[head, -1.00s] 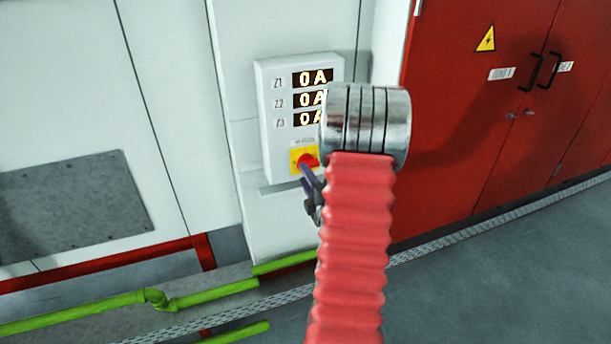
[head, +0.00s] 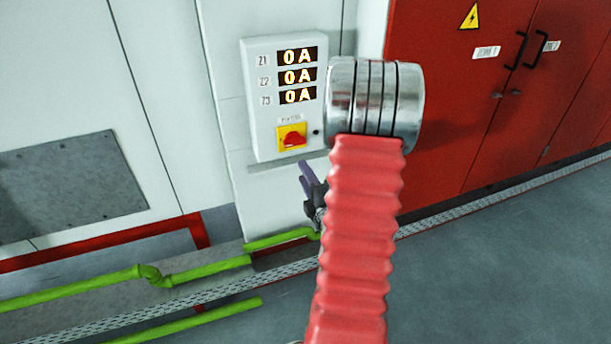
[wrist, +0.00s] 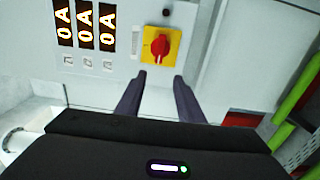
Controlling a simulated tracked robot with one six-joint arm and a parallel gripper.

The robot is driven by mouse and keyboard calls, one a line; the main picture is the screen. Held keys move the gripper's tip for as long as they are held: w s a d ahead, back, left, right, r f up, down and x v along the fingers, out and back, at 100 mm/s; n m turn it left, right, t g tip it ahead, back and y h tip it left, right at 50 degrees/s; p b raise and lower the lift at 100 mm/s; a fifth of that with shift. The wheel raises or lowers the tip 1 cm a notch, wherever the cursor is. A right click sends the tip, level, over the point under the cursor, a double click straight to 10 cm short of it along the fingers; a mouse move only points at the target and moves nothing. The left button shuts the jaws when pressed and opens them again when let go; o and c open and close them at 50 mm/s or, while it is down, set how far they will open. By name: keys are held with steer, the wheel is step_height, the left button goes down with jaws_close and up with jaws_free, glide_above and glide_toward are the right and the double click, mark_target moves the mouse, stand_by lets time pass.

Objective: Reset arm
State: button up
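My gripper (head: 306,180) hangs below the display panel (head: 259,128) in the head view, apart from it. In the wrist view its two dark fingers (wrist: 158,82) are spread with an empty gap between them. The red rotary switch (head: 292,138) on its yellow plate sits low on the panel; it also shows in the wrist view (wrist: 159,46), just beyond the fingertips and untouched. In the head view the red knob lies roughly level. The three displays (head: 298,76) read 0A. My arm hides part of the gripper in the head view.
Red cabinet doors (head: 440,130) with black handles and a warning sign (head: 469,17) stand at right. A green pipe (head: 90,288) runs low along the wall at left. A grey plate (head: 65,185) is on the white wall. The floor at lower right is clear.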

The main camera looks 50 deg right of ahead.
stand_by(0.4)
steer(key=s+a+f+m+g+y, duration=0.1)
steer(key=s+f+m+g+y, duration=0.1)
steer(key=s+f+m+g, duration=0.35)
steer(key=s+a+f+m+g+y, duration=0.2)
steer(key=f+m+g, duration=0.35)
steer(key=f, duration=0.25)
steer(key=s+a+r+y, duration=0.1)
steer(key=a+r, duration=0.7)
steer(key=a, duration=0.4)
steer(key=s+a+r+m+y, duration=0.1)
steer(key=a+r+y, duration=0.1)
steer(key=a+r, duration=0.7)
steer(key=s+a+r+y, duration=0.1)
steer(key=a+r, duration=0.8)
steer(key=a, duration=0.6)
steer(key=shift+s+a+r+t+y, duration=0.15)
steer(key=shift+s+a+t+y, duration=0.05)
steer(key=shift+t+y, duration=0.2)
